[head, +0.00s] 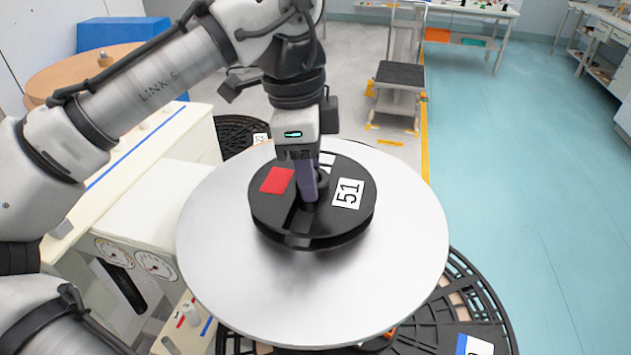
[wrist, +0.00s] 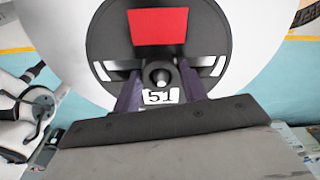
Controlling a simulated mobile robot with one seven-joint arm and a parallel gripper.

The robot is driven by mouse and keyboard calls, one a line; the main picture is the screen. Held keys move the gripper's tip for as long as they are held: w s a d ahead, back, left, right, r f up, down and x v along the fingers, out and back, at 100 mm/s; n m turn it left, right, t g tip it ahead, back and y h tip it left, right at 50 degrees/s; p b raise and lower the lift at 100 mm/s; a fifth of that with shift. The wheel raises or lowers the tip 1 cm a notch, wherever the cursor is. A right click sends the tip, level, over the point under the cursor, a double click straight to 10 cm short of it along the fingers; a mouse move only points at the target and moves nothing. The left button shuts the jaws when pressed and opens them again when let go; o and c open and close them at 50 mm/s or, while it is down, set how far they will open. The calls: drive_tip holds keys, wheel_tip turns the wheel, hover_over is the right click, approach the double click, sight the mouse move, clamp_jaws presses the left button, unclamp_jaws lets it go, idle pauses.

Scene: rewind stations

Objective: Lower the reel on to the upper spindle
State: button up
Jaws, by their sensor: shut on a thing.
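A black reel (head: 270,205) with a red patch and a white "51" label hangs level over a round silver plate (head: 230,285). My gripper (head: 308,192) points down and is shut on the reel's central hub. In the wrist view both dark fingers (wrist: 160,92) stand either side of the hub, and the reel (wrist: 110,45) fills the middle. A grey rounded tip (wrist: 162,76), seemingly the spindle's, shows at the hub's centre. The rest of the spindle is hidden under the reel. The reel appears to be above the plate; the gap's size is unclear.
Large black slotted discs (head: 470,305) lie lower, under the plate's edge. A cream cabinet with gauges (head: 115,253) stands at the left, near my arm. A wooden round top (head: 60,75) is behind it. The blue floor at the right is free.

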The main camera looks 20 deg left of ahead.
drive_tip(key=shift+w+f+b, duration=0.15)
drive_tip(key=shift+f+b, duration=0.2)
drive_tip(key=shift+f, duration=0.55)
drive_tip(key=shift+r, duration=0.15)
drive_tip(key=o, duration=1)
drive_tip(key=shift+o, duration=0.2)
